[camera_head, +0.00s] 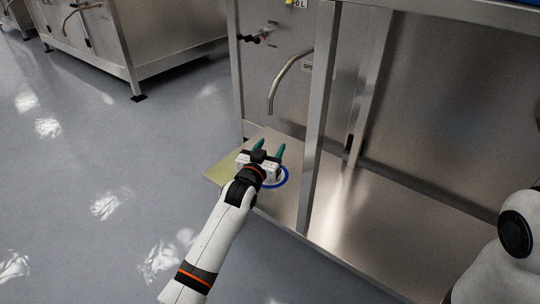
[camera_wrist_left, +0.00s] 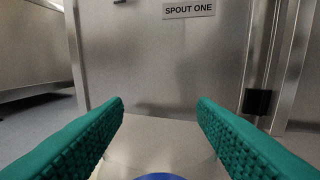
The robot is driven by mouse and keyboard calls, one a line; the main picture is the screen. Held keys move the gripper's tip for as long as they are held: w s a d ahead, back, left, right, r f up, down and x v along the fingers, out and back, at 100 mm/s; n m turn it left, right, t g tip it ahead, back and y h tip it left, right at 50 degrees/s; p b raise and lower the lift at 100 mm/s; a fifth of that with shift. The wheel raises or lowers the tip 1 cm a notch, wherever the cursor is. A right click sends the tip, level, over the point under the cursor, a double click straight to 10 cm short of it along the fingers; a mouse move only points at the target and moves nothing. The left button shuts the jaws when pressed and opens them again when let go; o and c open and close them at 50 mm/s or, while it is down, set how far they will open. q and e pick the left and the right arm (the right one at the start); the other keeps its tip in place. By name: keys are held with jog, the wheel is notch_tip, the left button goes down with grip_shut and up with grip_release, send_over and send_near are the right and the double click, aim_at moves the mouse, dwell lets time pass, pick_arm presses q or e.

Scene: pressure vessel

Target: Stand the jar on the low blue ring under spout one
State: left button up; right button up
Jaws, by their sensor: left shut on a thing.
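My left gripper (camera_head: 269,147) is low over the shelf. Its two green fingers stand wide apart on either side of a thing, taken to be the jar, which I cannot clearly make out between them in either view. The blue ring (camera_head: 286,177) lies on the shelf, partly behind the gripper. Its blue edge also shows at the bottom of the left wrist view (camera_wrist_left: 157,177), between the fingers. The bent metal spout (camera_head: 274,87) hangs from the panel above and beyond the gripper. The SPOUT ONE label (camera_wrist_left: 188,10) is on that panel. My right gripper is not in view.
A steel shelf (camera_head: 335,215) runs to the right. An upright steel post (camera_head: 318,120) stands just right of the ring. A yellow-green patch (camera_head: 222,173) lies at the shelf's left end. The grey floor (camera_head: 110,160) on the left is clear.

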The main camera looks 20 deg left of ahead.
pick_arm(q)
jog(key=shift+r, duration=0.1)
jog(key=o, duration=1.3)
jog(key=shift+f, duration=0.2)
jog(key=shift+r, duration=0.1)
